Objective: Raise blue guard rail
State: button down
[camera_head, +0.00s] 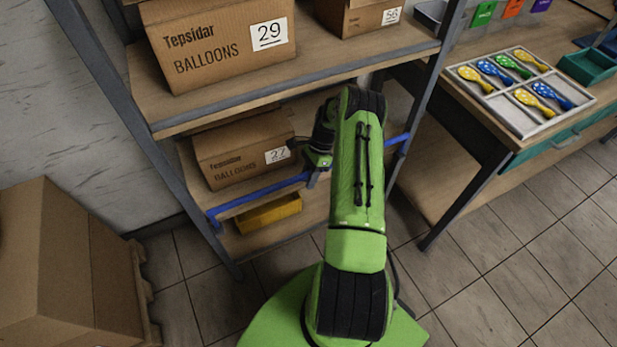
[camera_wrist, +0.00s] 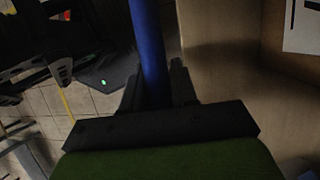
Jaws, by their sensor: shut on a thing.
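The blue guard rail (camera_head: 262,190) runs across the front of the lower shelf, between the shelf's two front posts. Its right part shows again to the right of my arm. In the wrist view the blue rail (camera_wrist: 150,55) comes down from the top edge and passes between my gripper's fingers (camera_wrist: 155,88). My gripper (camera_head: 314,178) is shut on the rail near its middle. My green arm hides part of the rail in the head view.
A box marked 27 (camera_head: 240,150) sits on the shelf behind the rail. A yellow bin (camera_head: 268,214) is below it. A box marked 29 (camera_head: 220,40) stands on the upper shelf.

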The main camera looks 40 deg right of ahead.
dwell(0.4)
jog(key=c, duration=1)
grip_release()
jog(key=shift+f, duration=0.1)
jog(key=shift+o, duration=0.2)
